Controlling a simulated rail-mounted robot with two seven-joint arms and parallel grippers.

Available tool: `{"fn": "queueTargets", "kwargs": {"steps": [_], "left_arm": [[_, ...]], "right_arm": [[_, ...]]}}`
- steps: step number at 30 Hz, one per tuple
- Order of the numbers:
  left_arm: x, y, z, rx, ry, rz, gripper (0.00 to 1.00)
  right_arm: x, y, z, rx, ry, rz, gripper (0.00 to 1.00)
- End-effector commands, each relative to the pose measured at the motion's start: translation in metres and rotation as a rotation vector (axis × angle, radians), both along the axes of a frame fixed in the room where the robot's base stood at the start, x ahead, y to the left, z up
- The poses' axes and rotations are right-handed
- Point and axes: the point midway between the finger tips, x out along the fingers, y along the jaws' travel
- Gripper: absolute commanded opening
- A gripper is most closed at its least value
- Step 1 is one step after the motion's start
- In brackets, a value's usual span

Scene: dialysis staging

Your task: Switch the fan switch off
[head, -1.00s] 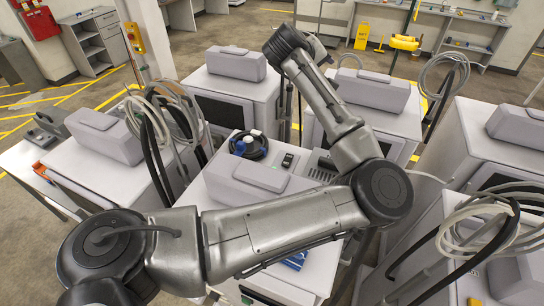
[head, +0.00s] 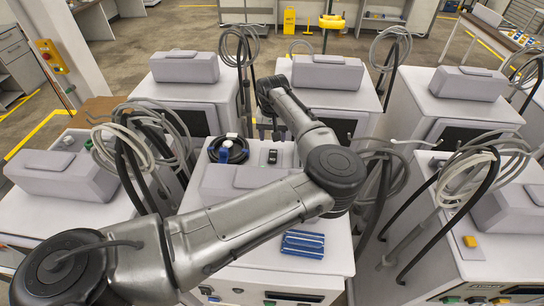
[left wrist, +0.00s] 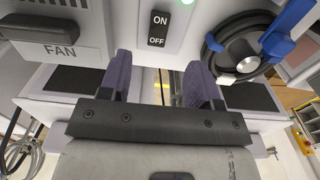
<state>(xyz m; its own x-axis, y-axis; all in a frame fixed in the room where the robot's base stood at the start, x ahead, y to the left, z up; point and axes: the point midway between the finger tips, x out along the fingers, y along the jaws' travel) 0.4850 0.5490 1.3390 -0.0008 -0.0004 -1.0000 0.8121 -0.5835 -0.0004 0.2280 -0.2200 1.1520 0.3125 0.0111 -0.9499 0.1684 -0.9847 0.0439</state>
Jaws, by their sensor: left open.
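A raised label reading FAN (left wrist: 60,50) is at the upper left, under a dark bar-shaped part (left wrist: 40,28). I cannot tell the switch's position. My left gripper (left wrist: 160,85) is open and empty, its two purple-grey fingers apart below the ON/OFF plate. In the head view my left gripper (head: 270,130) is just beyond a small black switch panel (head: 272,156) on the middle machine. My right gripper is not in view.
A coiled black cable with blue parts (head: 228,150) lies left of the panel; it also shows in the left wrist view (left wrist: 245,50). Blue packs (head: 302,244) lie nearer on the same machine. Machines with looped hoses (head: 150,140) crowd both sides.

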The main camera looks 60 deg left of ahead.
Motion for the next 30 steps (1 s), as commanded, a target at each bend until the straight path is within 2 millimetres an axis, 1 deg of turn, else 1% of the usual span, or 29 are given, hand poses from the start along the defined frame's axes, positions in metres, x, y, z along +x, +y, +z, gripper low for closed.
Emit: {"fn": "queueTargets", "kwargs": {"steps": [1, 9, 15, 21, 30], "left_arm": [[-0.001, 0.000, -0.008, -0.002, 0.004, 0.000, 0.57], [0.000, 0.000, -0.058, -0.002, 0.001, 0.000, 0.57], [0.000, 0.000, -0.087, -0.001, 0.001, 0.002, 0.57], [0.000, 0.000, -0.103, 0.000, -0.001, 0.002, 0.57], [0.000, 0.000, -0.109, 0.000, -0.001, 0.002, 0.57]], "right_arm": [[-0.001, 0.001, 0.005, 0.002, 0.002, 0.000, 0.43], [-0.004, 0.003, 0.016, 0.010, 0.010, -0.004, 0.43], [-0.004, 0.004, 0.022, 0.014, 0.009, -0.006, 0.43], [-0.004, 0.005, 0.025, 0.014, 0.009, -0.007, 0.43], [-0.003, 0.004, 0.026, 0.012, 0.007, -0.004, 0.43]]}}
